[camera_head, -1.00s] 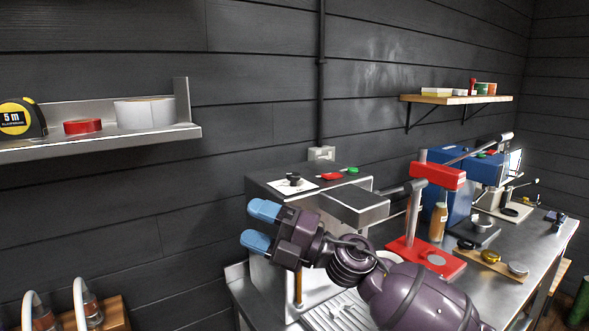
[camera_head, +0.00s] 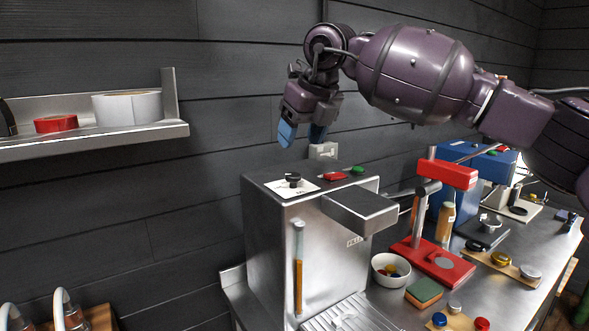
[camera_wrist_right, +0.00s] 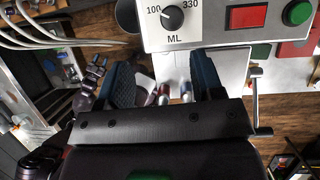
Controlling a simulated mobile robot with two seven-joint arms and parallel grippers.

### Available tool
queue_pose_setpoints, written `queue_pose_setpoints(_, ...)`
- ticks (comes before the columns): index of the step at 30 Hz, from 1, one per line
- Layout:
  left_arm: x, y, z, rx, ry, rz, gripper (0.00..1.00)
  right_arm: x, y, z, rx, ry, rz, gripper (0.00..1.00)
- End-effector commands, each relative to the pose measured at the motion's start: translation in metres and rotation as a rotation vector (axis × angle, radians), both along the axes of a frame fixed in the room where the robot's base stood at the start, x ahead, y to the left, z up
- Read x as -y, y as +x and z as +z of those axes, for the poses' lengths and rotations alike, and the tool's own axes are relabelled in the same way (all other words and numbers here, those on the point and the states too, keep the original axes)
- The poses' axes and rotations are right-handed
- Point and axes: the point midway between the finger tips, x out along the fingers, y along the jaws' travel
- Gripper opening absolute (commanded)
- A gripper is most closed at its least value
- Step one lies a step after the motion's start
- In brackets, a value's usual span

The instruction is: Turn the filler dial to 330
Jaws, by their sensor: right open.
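The filler dial (camera_head: 293,179) is a black knob on a white plate on top of the steel filler (camera_head: 262,215). In the right wrist view the dial (camera_wrist_right: 172,18) sits between the marks 100 and 330 above "ML", and its white pointer faces the 100 side. My right gripper (camera_head: 302,137) is open and empty, with blue fingers pointing down, above and behind the dial in the head view. In the right wrist view its fingers (camera_wrist_right: 163,82) are apart and clear of the dial.
A red button (camera_head: 333,176) and a green button (camera_head: 358,170) sit beside the dial on the filler's top. A wall socket (camera_head: 323,151) is behind. A steel shelf (camera_head: 100,138) is at left. A red stand (camera_head: 440,262) and a white bowl (camera_head: 391,269) are at right.

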Motion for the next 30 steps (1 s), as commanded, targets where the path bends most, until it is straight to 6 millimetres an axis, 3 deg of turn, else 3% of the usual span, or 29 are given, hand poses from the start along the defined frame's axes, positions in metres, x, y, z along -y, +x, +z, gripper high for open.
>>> queue_pose_setpoints(3, 0.000, 0.002, 0.001, 0.003, -0.001, -0.001, 0.43, 0.009, 0.003, 0.011, 0.017, -0.044, -0.029, 0.61)
queue_pose_setpoints(8, 0.000, 0.003, 0.003, 0.005, 0.000, -0.002, 0.43, 0.009, 0.006, 0.005, 0.019, -0.055, -0.035, 0.61)
queue_pose_setpoints(21, 0.000, 0.000, 0.012, 0.002, 0.000, 0.000, 0.43, -0.007, 0.027, -0.059, 0.016, -0.051, -0.032, 0.61)
queue_pose_setpoints(30, -0.001, -0.004, 0.013, -0.006, 0.000, 0.003, 0.43, -0.013, 0.037, -0.085, 0.018, -0.050, -0.031, 0.61)
